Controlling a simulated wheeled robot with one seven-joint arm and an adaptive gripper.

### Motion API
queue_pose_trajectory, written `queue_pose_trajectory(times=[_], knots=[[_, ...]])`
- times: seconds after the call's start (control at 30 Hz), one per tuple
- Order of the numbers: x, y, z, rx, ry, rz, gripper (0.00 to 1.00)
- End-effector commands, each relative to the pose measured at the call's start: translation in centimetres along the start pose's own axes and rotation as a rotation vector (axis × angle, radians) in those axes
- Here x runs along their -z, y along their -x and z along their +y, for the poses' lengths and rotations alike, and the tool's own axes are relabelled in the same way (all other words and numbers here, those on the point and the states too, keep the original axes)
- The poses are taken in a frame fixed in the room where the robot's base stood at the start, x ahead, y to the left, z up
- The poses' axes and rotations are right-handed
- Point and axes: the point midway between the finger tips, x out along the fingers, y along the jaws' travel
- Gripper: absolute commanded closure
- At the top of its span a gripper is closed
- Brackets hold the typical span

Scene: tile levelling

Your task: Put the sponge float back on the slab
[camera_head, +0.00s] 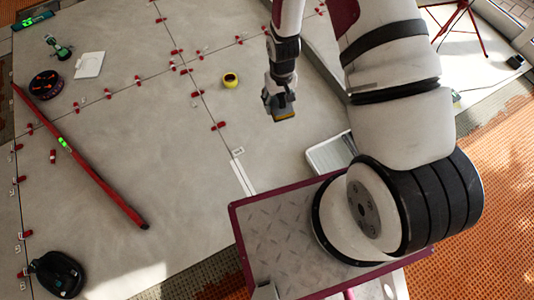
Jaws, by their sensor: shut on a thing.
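My gripper (279,102) hangs at the upper middle of the view, pointing down over the grey slab (262,150). It is shut on the sponge float (285,115), a small dark piece with a yellow-orange face showing at its lower edge. The float appears to be above the slab, but I cannot tell how high, or whether it touches. The fingers and the upper part of the float are hard to tell apart.
A yellow tape roll (230,80) lies left of the gripper. Red clips (219,126) line the joints. A pale tray (331,152) lies to the right. A long red level (80,155) crosses the left slabs. The slab below the gripper is clear.

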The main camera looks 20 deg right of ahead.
Motion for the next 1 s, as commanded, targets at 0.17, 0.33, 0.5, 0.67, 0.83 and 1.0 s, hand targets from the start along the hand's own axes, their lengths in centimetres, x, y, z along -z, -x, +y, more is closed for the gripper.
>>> queue_pose_trajectory(times=[0.17,0.33,0.5,0.67,0.83,1.0], knots=[[2.3,-6.8,0.2,-0.001,0.021,-0.002,0.83],[3.9,-12.5,0.2,-0.001,0.039,-0.002,0.83],[5.0,-18.2,0.3,-0.001,0.059,-0.002,0.83],[5.8,-23.6,0.3,-0.001,0.076,-0.003,0.83],[6.4,-29.4,0.3,-0.001,0.095,-0.003,0.83],[6.6,-35.2,0.3,0.000,0.113,-0.003,0.83]])
